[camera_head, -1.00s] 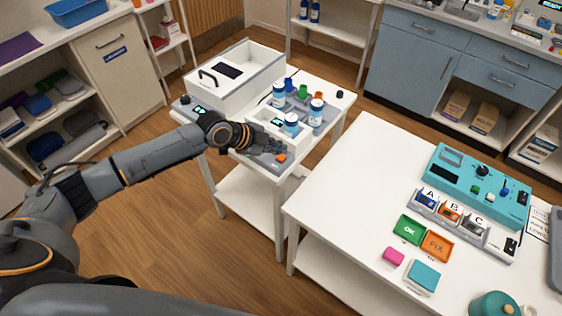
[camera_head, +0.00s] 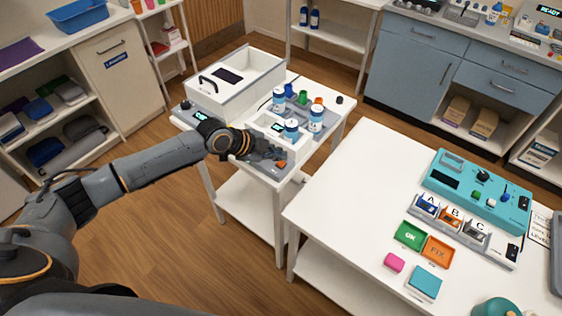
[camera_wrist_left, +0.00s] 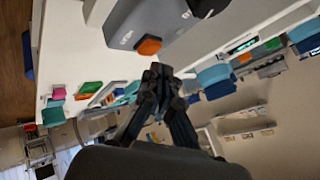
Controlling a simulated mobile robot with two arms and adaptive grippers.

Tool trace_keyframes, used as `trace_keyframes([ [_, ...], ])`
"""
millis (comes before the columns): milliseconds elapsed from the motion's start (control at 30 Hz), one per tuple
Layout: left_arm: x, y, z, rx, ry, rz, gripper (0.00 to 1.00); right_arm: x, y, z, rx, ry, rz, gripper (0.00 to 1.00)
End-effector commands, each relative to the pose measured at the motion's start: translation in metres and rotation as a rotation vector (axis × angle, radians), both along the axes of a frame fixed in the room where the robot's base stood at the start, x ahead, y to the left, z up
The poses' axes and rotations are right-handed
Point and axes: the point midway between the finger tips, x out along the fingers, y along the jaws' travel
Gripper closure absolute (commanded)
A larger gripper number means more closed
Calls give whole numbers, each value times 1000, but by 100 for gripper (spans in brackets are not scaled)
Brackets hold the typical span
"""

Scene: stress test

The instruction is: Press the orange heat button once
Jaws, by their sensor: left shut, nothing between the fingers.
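The orange button (camera_head: 281,164) sits on a grey device at the front corner of the small white cart, partly hidden by my left gripper. In the left wrist view the orange button (camera_wrist_left: 149,46) is on the grey housing (camera_wrist_left: 122,25), beside small lettering. My left gripper (camera_head: 276,155) is shut and empty, its fingertips right beside the button in the head view. In the left wrist view my fingertips (camera_wrist_left: 160,70) are just below the button in the picture. I cannot tell whether they touch it. My right gripper is not in view.
Blue-and-white bottles (camera_head: 316,118) stand on the cart close behind my gripper. A white open box (camera_head: 240,92) is at the cart's back. A white table (camera_head: 345,190) on the right bears a teal device (camera_head: 450,178). Wooden floor is clear in front of the cart.

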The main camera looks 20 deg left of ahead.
Motion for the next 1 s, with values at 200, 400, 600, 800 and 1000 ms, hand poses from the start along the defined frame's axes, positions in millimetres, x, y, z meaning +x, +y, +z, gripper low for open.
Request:
trace_keyframes([
  [200,0,0,0,0,0,0,100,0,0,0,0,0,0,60],
  [400,0,0,0,0,0,0,100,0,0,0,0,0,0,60],
  [600,0,0,-7,0,0,0,100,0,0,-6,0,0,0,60],
  [800,0,0,-8,0,0,0,100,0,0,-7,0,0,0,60],
  [1000,0,0,-8,0,0,0,100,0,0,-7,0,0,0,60],
])
